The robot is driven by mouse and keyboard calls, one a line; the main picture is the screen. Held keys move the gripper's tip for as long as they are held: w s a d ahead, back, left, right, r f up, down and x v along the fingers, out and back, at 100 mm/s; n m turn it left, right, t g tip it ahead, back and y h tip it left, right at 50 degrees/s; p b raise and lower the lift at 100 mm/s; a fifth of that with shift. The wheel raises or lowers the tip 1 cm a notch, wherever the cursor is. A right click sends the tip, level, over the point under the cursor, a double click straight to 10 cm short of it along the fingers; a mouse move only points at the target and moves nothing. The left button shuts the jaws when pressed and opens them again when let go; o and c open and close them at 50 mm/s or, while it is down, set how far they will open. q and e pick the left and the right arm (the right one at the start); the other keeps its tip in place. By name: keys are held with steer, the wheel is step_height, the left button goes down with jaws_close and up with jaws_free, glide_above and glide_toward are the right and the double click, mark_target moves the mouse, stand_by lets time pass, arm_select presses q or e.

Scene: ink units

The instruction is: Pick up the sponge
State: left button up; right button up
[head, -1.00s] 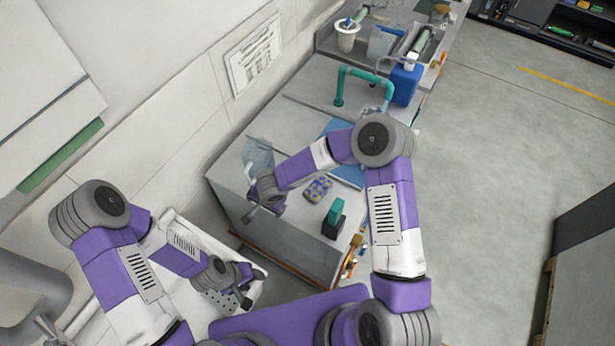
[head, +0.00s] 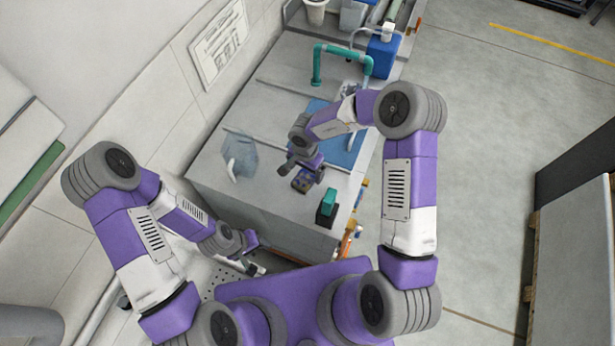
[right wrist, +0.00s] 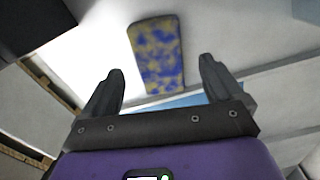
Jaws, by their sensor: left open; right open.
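The sponge (head: 302,185), patterned in blue and yellow, lies flat on the grey worktop (head: 268,195). In the head view my right gripper (head: 302,169) is over it and hides part of it. In the right wrist view the whole sponge (right wrist: 157,56) shows, ahead of and between the two open fingers (right wrist: 160,72). The fingers are apart from it and hold nothing. My left gripper (head: 256,255) is open and empty, low beside the near left end of the bench.
A teal and black block (head: 327,205) stands close to the sponge, near the bench's edge. A clear container (head: 240,156) stands to the left. A blue mat (head: 343,145), a teal pipe (head: 318,65) and a blue jug (head: 384,57) are farther back. Open floor lies right.

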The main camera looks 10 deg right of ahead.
mark_target(306, 175)
step_height(306, 175, down, 3)
steer(key=shift+r, duration=0.1)
steer(key=shift+f+b, duration=0.3)
steer(key=shift+f, duration=0.25)
steer(key=c, duration=1)
step_height(306, 175, up, 10)
steer(key=shift+r+p, duration=0.1)
steer(key=shift+p, duration=0.9)
